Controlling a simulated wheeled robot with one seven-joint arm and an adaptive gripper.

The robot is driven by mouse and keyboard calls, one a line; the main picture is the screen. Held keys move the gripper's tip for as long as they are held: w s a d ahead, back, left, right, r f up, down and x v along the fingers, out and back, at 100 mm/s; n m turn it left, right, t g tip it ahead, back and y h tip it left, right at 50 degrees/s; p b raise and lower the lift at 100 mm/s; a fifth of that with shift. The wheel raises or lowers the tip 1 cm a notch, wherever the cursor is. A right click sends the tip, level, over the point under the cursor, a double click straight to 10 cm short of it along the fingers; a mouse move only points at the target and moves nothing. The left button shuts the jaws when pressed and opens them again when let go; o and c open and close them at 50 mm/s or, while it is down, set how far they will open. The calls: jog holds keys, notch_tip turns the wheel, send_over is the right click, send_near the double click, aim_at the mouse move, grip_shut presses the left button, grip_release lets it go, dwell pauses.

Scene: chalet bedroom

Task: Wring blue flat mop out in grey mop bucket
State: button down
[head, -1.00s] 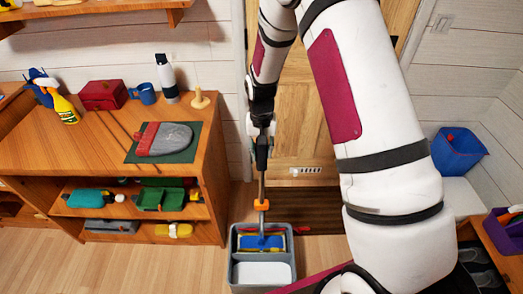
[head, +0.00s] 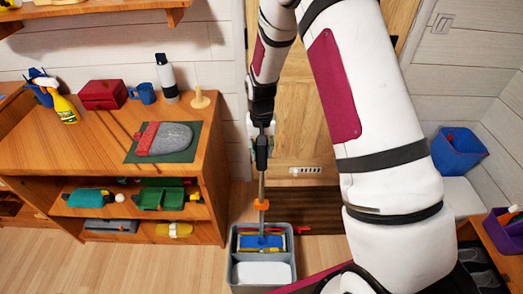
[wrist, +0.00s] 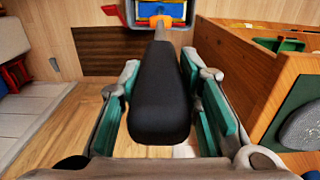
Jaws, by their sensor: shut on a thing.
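The grey mop bucket (head: 234,272) stands on the floor at the lower middle of the head view. The blue flat mop (head: 262,241) has its blue head in the bucket's rear compartment, within a yellow-edged insert. Its pole rises nearly upright, with an orange collar (head: 262,205) above the bucket. My gripper (head: 262,155) is above the bucket, shut on the mop's handle. In the wrist view my gripper (wrist: 160,72) has teal pads on either side of the black grip (wrist: 160,100). The bucket also shows at that view's top edge, partly cut off. Whether the mop head is pressed is unclear.
A wooden shelf unit (head: 60,150) stands close left of the bucket, holding a spray bottle (head: 65,108), a flask (head: 167,77) and a grey-red pad (head: 165,138). A dark mat (head: 320,212) lies behind the bucket by the door. Floor at front left is clear.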

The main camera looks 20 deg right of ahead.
jog(key=shift+f, duration=0.55)
jog(key=c, duration=1.1)
grip_release()
notch_tip(320, 180, up, 12)
jog(key=shift+r, duration=0.25)
jog(key=s+r+n+t, duration=0.2)
jog(key=s+r+t, duration=0.2)
jog(key=s+r, duration=1.6)
jog(key=shift+n+t, duration=0.7)
jog(key=s, duration=0.2)
jog(key=s+r, duration=0.1)
jog(key=s, duration=0.2)
jog(key=s+r, duration=0.1)
jog(key=s, duration=0.2)
